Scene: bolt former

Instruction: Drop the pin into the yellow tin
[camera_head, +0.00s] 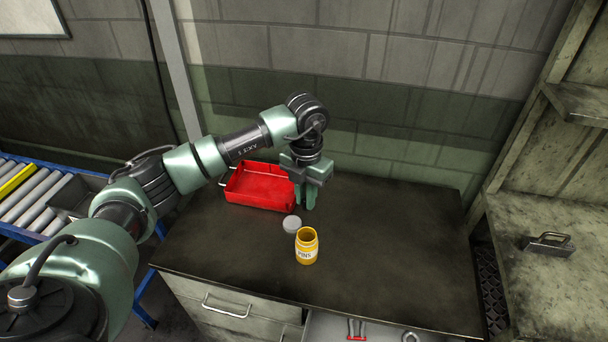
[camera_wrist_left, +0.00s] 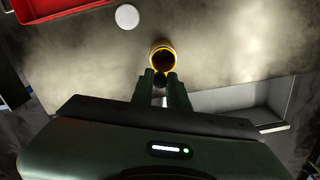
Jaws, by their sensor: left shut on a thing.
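The yellow tin (camera_head: 307,257), labelled "PINS", stands upright and open on the dark worktop. In the left wrist view the tin (camera_wrist_left: 163,43) is just beyond the fingertips, its mouth facing the camera. My left gripper (camera_head: 307,205) points down above the worktop, behind the tin and beside the red tray. In the left wrist view the gripper (camera_wrist_left: 161,78) is shut on a small dark thing between its fingertips, which I take to be the pin (camera_wrist_left: 160,81). Most of it is hidden by the fingers. My right gripper is not in view.
A grey round lid (camera_head: 292,223) lies behind the tin. A red tray (camera_head: 247,193) sits at the back left of the worktop (camera_head: 400,240). An open drawer (camera_head: 323,324) with tools juts out at the front. The worktop's right side is clear.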

